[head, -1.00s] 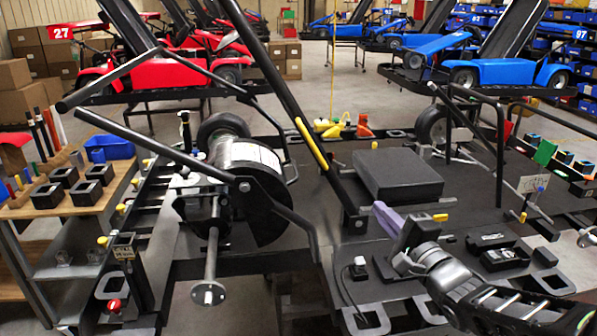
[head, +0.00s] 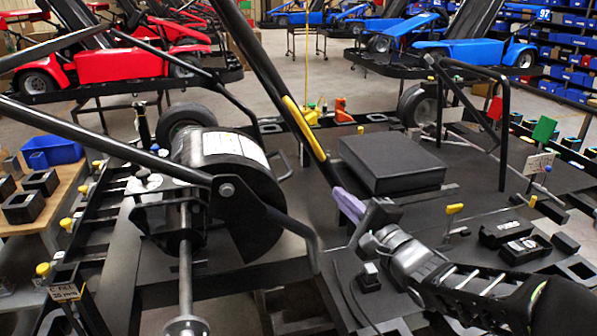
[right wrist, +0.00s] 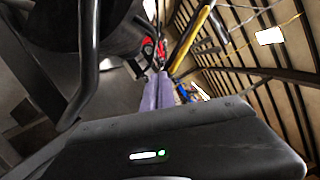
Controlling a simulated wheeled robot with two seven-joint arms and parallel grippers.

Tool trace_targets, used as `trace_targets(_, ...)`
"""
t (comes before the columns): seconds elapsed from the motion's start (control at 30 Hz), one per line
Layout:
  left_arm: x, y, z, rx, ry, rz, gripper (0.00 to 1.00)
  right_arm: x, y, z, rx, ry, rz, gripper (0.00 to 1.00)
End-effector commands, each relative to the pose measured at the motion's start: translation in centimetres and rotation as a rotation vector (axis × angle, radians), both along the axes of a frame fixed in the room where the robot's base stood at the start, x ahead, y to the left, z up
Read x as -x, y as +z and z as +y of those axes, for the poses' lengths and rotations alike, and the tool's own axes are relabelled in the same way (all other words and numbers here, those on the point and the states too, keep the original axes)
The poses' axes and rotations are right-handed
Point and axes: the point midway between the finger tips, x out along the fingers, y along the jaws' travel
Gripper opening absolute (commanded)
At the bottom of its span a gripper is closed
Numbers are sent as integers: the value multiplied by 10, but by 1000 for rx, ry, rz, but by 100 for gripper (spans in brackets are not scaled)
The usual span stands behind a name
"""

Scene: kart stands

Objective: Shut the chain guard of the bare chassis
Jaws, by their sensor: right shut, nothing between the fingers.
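The bare chassis (head: 285,283) is a dark flat frame across the middle of the head view. A long black bar (head: 262,62) with a yellow strip (head: 304,128) rises from it, raised and leaning up to the left; it looks like the chain guard, but I cannot be sure. It also shows in the right wrist view (right wrist: 209,20). My right gripper (head: 338,193), with purple fingers, is shut and empty beside the bar's lower end. My left gripper is out of view.
A black drum (head: 225,148) with a white label and a round black plate stands left of the bar. A black box (head: 390,163) lies to the right. Bent black tubes (head: 507,125) rise at the right. Red (head: 120,62) and blue (head: 460,50) karts stand behind.

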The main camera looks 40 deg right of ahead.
Motion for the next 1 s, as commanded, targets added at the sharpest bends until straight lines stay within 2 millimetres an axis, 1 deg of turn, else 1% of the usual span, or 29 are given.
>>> trace_targets(0.17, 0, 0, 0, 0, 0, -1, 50, -5, 0, 0, 1, 2, 2, 0)
trace_targets(0.27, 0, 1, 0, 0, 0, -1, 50, -13, 1, -1, 1, 2, 3, 0)
trace_targets(0.37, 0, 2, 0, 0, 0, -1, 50, -26, 2, -1, 0, 3, 3, 0)
trace_targets(0.47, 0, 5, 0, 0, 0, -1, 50, -44, 4, -3, 2, 4, 4, 0)
trace_targets(0.7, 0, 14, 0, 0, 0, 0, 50, -93, 9, -7, 1, 4, 3, 0)
trace_targets(0.77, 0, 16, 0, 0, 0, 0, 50, -104, 9, -8, 2, 4, 4, 0)
trace_targets(0.8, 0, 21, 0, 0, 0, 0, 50, -104, 16, 0, -1, 4, 0, 0)
trace_targets(0.9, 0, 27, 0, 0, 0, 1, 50, -107, 20, 13, -2, 3, 0, 0)
trace_targets(1.0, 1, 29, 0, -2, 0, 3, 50, -110, 22, 21, 0, 2, 0, 0)
